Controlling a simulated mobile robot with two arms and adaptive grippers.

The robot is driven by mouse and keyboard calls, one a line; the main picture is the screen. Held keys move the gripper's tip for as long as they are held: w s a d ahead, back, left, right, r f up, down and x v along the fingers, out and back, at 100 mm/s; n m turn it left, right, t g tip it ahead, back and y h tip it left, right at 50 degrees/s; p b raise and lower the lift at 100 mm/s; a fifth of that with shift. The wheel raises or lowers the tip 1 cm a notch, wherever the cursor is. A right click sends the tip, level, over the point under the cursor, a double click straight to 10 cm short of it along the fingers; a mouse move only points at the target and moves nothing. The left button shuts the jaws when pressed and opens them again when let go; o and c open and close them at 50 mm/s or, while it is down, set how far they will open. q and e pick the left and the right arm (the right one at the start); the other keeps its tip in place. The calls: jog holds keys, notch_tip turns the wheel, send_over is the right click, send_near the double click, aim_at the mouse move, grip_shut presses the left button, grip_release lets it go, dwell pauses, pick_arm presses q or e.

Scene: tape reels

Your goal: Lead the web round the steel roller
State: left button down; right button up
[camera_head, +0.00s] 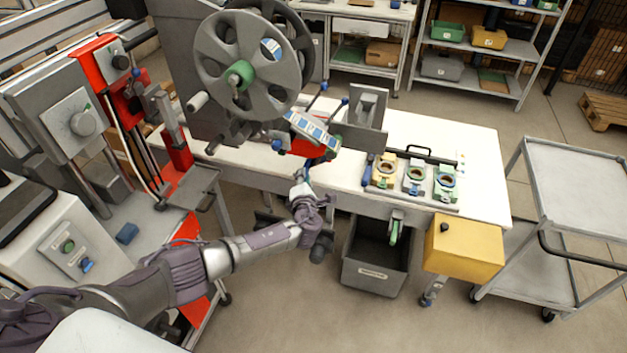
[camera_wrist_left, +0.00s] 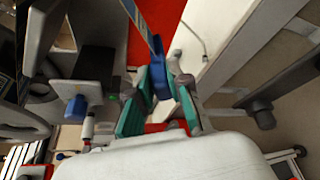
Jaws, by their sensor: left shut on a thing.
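My left gripper (camera_head: 304,186) reaches up to the front edge of the white bench, below the big grey reel (camera_head: 248,62). In the left wrist view its teal-padded fingers (camera_wrist_left: 157,108) are shut on a blue tab (camera_wrist_left: 158,80). A narrow strip, apparently the web (camera_wrist_left: 137,18), runs up from the tab. In the head view a band with blue labels (camera_head: 312,128) shows above the gripper; its link to the tab is hard to make out. A pale roller (camera_head: 198,102) sticks out left of the reel; I cannot tell whether it is the steel roller. My right gripper is not in view.
Blue-ended pins (camera_head: 277,145) stand around the reel. A fixture with round holders (camera_head: 414,178) sits on the bench (camera_head: 482,165). Below are a dark bin (camera_head: 374,276) and a yellow box (camera_head: 463,246). A red-framed machine (camera_head: 105,75) stands left; a grey cart (camera_head: 575,180) stands right.

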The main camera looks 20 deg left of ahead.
pick_arm(q)
jog(key=a+f+b, duration=0.3)
jog(key=a+b, duration=0.5)
jog(key=a, duration=0.4)
jog(key=s+a+f+b, duration=0.1)
jog(key=a+f+b, duration=0.1)
jog(key=a+b, duration=0.7)
jog(key=a+f+b, duration=0.3)
jog(key=a+b, duration=0.3)
jog(key=a, duration=0.8)
jog(key=a+r+p, duration=0.5)
jog(key=r+p, duration=0.1)
jog(key=r, duration=0.3)
dwell(0.4)
